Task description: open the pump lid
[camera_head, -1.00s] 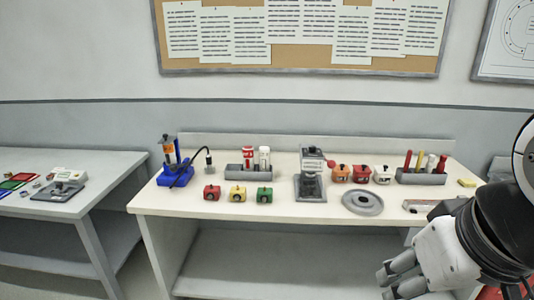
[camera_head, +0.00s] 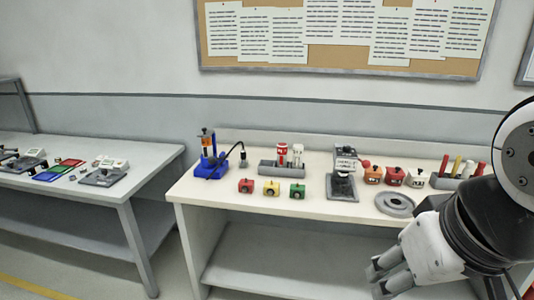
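No part is clearly marked as the pump lid. A blue stand (camera_head: 211,168) with an orange-banded upright part and a black hose stands at the left end of the white bench. A grey machine (camera_head: 342,186) with a white labelled top and a red knob (camera_head: 365,163) stands mid-bench. I cannot tell which of them is the pump, or whether any lid is open. My gripper (camera_head: 377,278) is at the lower right, in front of the bench and well apart from both. It looks empty; its finger gap is unclear.
Small red, yellow and green boxes (camera_head: 271,188) stand along the front. A grey holder (camera_head: 281,169), orange, red and white boxes (camera_head: 395,177) and a round grey plate (camera_head: 395,204) are also on the bench. A second table (camera_head: 150,156) stands left, across a floor gap.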

